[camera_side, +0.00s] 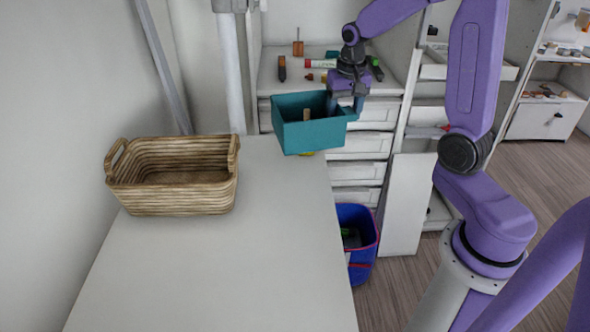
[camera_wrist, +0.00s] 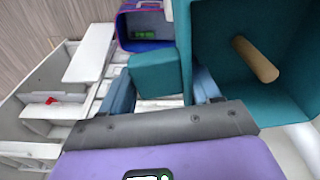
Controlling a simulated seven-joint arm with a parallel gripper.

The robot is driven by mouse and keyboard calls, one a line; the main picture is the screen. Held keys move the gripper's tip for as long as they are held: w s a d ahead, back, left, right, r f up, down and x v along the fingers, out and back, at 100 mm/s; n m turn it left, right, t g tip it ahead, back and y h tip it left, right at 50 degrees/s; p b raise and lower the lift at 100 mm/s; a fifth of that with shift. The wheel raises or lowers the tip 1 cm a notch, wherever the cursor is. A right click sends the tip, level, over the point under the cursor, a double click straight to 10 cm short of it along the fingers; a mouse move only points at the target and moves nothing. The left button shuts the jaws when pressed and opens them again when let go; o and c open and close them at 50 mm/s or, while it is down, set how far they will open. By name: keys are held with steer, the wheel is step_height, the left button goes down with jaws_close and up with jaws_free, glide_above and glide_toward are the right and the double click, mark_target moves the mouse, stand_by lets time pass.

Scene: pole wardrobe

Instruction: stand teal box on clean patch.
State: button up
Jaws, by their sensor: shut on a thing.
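The teal box (camera_side: 318,136) is open-topped and hangs from my gripper (camera_side: 346,104) near the far right corner of the white table (camera_side: 215,270). A wooden peg-like piece (camera_side: 306,115) shows inside it. In the wrist view the teal box (camera_wrist: 215,45) fills the right side, with the wooden peg (camera_wrist: 256,60) inside. My gripper (camera_wrist: 160,85) has its blue fingers either side of a teal block-like part beside the box wall. I cannot make out a distinct clean patch on the table. A bit of yellow shows just under the box, mostly hidden.
A wicker basket (camera_side: 175,190) stands at the left of the table. A blue bin (camera_side: 357,243) is on the floor by the table's right edge. White drawers (camera_side: 360,146) stand behind, with small items on top. The table's front and middle are clear.

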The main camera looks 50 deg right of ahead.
mark_target(325, 146)
steer(key=s+a+n, duration=0.2)
steer(key=s+n, duration=0.4)
steer(key=s, duration=0.4)
steer(key=shift+n+y, duration=0.3)
steer(key=shift+y, duration=0.1)
steer(key=w+a+f, duration=0.1)
steer(key=w+a, duration=0.1)
steer(key=w+a+f, duration=0.2)
steer(key=w+a, duration=0.1)
steer(key=w+a+f, duration=0.2)
steer(key=w, duration=0.1)
steer(key=shift+w+a+f, duration=0.15)
steer(key=shift+a+f, duration=0.1)
steer(key=shift+a, duration=0.1)
steer(key=shift+w+a+f, duration=0.95)
steer(key=shift+f, duration=0.05)
steer(key=shift+f, duration=0.2)
steer(key=o, duration=1.2)
steer(key=shift+c, duration=0.2)
steer(key=shift+r, duration=0.1)
